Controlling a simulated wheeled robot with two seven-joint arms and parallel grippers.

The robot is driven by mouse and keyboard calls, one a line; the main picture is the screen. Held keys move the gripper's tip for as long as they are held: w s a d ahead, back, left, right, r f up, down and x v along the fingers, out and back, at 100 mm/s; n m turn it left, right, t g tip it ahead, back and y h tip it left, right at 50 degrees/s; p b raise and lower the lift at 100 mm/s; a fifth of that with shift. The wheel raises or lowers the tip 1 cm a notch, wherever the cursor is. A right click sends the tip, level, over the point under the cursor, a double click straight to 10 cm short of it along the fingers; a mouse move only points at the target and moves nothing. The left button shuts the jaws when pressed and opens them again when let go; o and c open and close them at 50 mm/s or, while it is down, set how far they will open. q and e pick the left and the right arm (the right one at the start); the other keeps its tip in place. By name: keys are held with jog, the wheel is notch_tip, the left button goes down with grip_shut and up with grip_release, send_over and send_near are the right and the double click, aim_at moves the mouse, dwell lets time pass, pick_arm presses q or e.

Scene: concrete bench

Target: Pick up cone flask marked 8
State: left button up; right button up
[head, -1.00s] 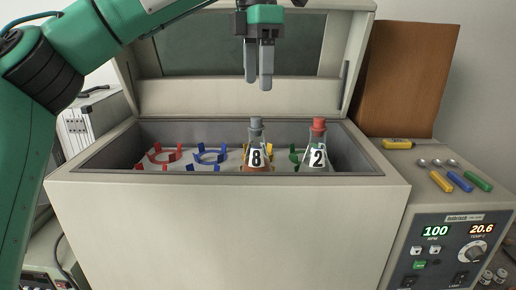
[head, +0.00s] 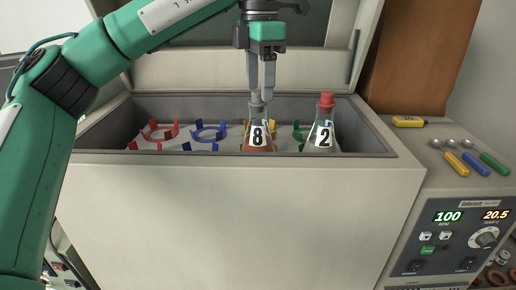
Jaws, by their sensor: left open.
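The cone flask marked 8 (head: 258,137) stands upright in the open box, in a yellow holder, with orange-brown liquid low in it. Its grey stopper (head: 257,106) points up. My left gripper (head: 261,92) points straight down from above, with its fingertips at the stopper's height. The jaws are open, and the stopper's top is partly hidden by the fingers. I cannot tell whether they touch it. My right gripper is not in view.
A flask marked 2 (head: 322,133) with a red stopper stands close on the right. Empty red (head: 160,132) and blue (head: 210,132) holders are on the left. The box's front wall (head: 240,200) and raised lid (head: 200,75) bound the space. A control panel (head: 465,235) is at right.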

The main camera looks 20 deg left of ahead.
aim_at(258, 102)
pick_arm(q)
jog(key=shift+s+f, duration=0.2)
jog(key=shift+f, duration=0.1)
jog(key=shift+s+f+p, duration=0.1)
jog(key=shift+f+p, duration=0.6)
jog(key=shift+f, duration=1.65)
grip_shut()
